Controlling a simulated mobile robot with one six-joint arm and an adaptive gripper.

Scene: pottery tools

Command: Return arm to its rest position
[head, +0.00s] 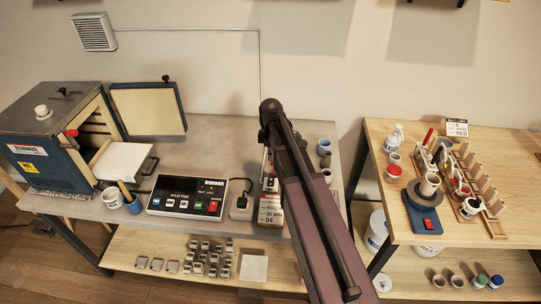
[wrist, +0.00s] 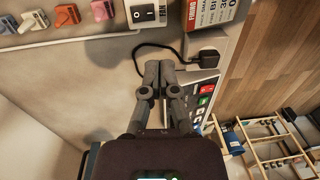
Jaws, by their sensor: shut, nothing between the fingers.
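My gripper (wrist: 158,80) shows in the wrist view with its dark fingers together, empty, above the grey worktop. Nothing is held between the fingertips. In the head view my arm (head: 312,215) rises from the bottom edge and reaches up over the grey bench, its dark joint near the wall; I cannot make out the gripper there. The control box (head: 187,197) with coloured buttons lies on the bench left of the arm. Part of it shows in the wrist view (wrist: 206,92), right of the fingers and partly hidden by them.
The kiln (head: 55,135) stands open at left, a white slab (head: 122,161) before its chamber. A wooden table (head: 385,222) at right holds pots and a blue stand (head: 423,215).

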